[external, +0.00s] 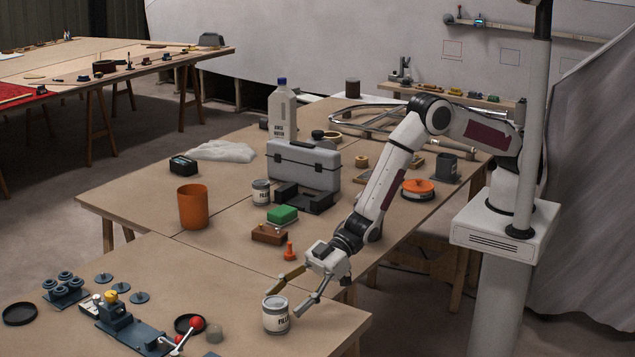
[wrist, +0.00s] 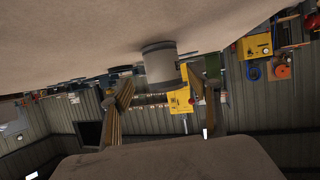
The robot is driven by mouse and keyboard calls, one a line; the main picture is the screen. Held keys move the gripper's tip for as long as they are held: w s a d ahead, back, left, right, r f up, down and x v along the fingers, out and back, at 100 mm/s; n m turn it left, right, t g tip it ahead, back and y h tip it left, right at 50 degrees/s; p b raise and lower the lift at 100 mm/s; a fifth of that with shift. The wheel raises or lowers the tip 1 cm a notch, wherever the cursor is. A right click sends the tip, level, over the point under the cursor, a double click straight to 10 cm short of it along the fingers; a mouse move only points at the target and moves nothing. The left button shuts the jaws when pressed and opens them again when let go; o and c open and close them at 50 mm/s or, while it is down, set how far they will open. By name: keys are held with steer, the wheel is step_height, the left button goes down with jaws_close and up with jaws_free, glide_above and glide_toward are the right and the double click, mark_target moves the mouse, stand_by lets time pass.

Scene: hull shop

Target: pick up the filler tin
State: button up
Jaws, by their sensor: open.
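A pale grey filler tin (external: 276,316) with a dark-lettered label stands upright on the near table. My gripper (external: 289,302) is open and low over the table, its two fingers reaching toward this tin. In the wrist view, which is upside down, the tin (wrist: 160,66) shows between and just beyond the two spread fingertips of my gripper (wrist: 162,82). I see a gap on each side and no clear contact. A second, similar tin (external: 261,192) stands farther back, beside the grey toolbox.
An orange plug-like piece (external: 290,252) and a brown block (external: 269,234) with a green-topped piece lie behind my gripper. A blue fixture with a red ball (external: 196,324) stands left of the near tin. The table's right edge is close. An orange cup (external: 193,206) stands farther back.

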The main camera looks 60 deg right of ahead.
mark_target(266, 323)
steer(key=shift+a, duration=0.1)
steer(key=shift+a+f, duration=0.4)
steer(key=shift+a, duration=0.25)
steer(key=shift+a+f, duration=0.4)
steer(key=shift+a, duration=0.2)
steer(key=shift+x, duration=1.05)
steer(key=c, duration=1.5)
